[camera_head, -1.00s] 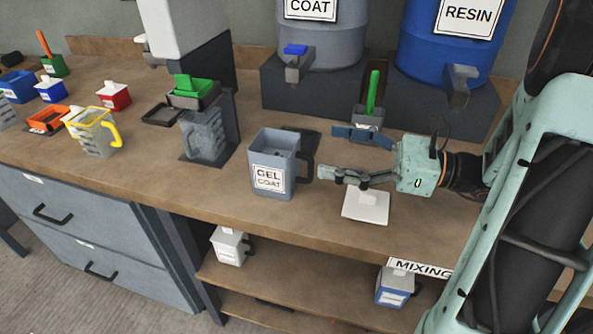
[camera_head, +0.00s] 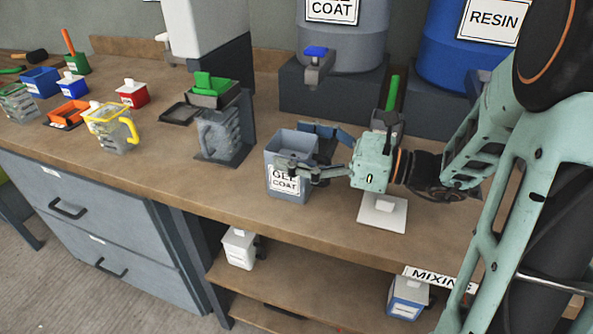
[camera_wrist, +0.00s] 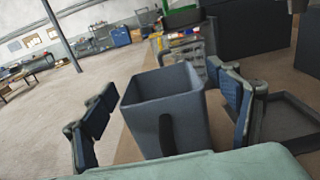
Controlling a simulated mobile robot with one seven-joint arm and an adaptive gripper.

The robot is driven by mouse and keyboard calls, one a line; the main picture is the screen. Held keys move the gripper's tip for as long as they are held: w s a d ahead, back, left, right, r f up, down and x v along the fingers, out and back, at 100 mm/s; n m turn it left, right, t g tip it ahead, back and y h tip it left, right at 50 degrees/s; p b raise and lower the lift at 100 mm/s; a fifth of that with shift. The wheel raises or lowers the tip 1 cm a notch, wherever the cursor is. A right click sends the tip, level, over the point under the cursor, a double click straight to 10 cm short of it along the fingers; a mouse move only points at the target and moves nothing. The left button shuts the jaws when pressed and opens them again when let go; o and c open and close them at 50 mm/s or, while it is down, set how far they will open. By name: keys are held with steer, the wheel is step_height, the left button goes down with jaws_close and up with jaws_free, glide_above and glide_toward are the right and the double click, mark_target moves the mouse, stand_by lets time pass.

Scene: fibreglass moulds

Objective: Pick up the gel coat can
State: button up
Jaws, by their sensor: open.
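The gel coat can (camera_head: 288,188) is a grey-blue, open-topped square container with a white "GEL COAT" label. It stands upright near the front of the bench. In the wrist view the can (camera_wrist: 165,94) sits between my fingers, its dark handle facing me. My gripper (camera_head: 298,148) is open, with one finger in front of the can and the other behind it. In the wrist view the left finger shows a gap to the can and the right finger is close beside it. In the head view the near finger partly covers the label.
A white square lid (camera_head: 383,212) lies on the bench right of the can. Grey (camera_head: 345,35) and blue (camera_head: 465,50) drums stand behind. A lower shelf (camera_head: 300,270) holds small containers. Bench in front of the can is narrow.

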steer(key=c, duration=2.2)
steer(key=shift+r, duration=0.2)
